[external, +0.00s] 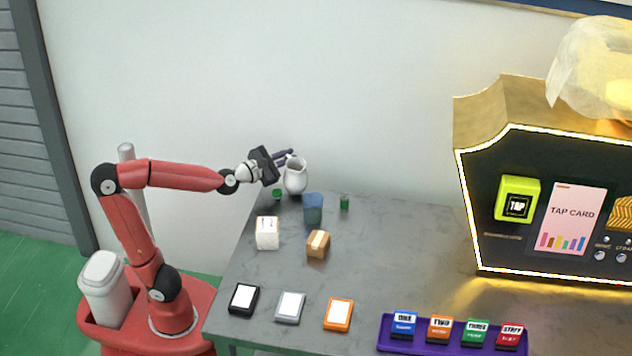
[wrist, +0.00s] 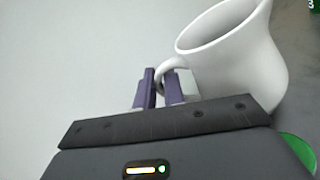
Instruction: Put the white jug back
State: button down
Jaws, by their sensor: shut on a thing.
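The white jug (external: 296,175) is at the far left corner of the grey table, close to the back wall. In the wrist view the jug (wrist: 235,60) looks tilted, with its open mouth to the upper left and its handle between my fingers. My gripper (external: 286,157) reaches it from the left, and its purple fingers (wrist: 160,90) are shut on the handle. I cannot tell whether the jug's base touches the table.
A green disc (external: 278,194) and green cube (external: 344,203) flank the jug. A blue cup (external: 313,209), white box (external: 267,232) and brown box (external: 318,244) stand in front. Three card readers (external: 290,306) and a purple tray (external: 385,330) line the front. A vending machine (external: 480,200) stands right.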

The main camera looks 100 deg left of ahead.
jog(key=shift+s+a+f+n, duration=0.2)
jog(key=shift+f+n, duration=0.05)
jog(key=shift+n, duration=0.15)
